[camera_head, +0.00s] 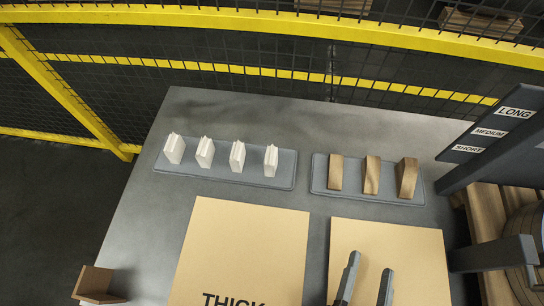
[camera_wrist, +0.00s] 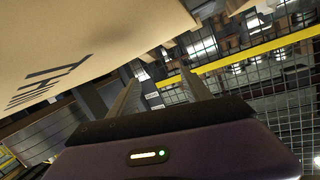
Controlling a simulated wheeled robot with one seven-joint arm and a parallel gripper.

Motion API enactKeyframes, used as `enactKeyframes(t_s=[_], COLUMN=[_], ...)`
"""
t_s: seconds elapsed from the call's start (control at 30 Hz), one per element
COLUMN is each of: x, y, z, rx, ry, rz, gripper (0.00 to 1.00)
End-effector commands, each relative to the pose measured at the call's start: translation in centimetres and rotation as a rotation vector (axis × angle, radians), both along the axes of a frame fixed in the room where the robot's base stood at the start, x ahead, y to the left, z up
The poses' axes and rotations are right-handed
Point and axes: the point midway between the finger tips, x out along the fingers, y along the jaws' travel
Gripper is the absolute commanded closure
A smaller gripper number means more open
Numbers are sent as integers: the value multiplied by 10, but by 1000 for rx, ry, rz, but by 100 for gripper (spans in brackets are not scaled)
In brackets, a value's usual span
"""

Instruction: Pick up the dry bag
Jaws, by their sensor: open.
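I see no dry bag in either view. My gripper (camera_head: 370,264) is at the lower right of the head view, over a tan panel marked area, with its two dark fingers apart and nothing between them. In the wrist view my gripper (camera_wrist: 160,77) also shows two spread fingers with an empty gap.
On the grey table (camera_head: 140,225), a left tray (camera_head: 284,182) holds several white pieces (camera_head: 237,157); a right tray (camera_head: 319,186) holds three wooden blocks (camera_head: 372,175). Two tan panels (camera_head: 245,245) lie in front. A LONG, MEDIUM, SHORT rack (camera_head: 500,125) stands right. Yellow-railed fencing (camera_head: 250,20) runs behind.

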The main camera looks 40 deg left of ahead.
Motion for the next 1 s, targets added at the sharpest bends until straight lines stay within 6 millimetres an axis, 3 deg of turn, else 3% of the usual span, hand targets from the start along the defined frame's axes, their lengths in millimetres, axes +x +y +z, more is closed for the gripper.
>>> enactKeyframes(t_s=[0.1,0.37,0.6,0.8,0.9,1.0], x=[34,93,136,151,146,133], y=[38,125,233,327,363,380], z=[6,29,57,67,49,27], rx=[41,97,108,42,-45,-162], ry=[-11,-20,33,187,361,565], rz=[69,223,409,574,637,663], gripper=[43,43,43,43,43,43])
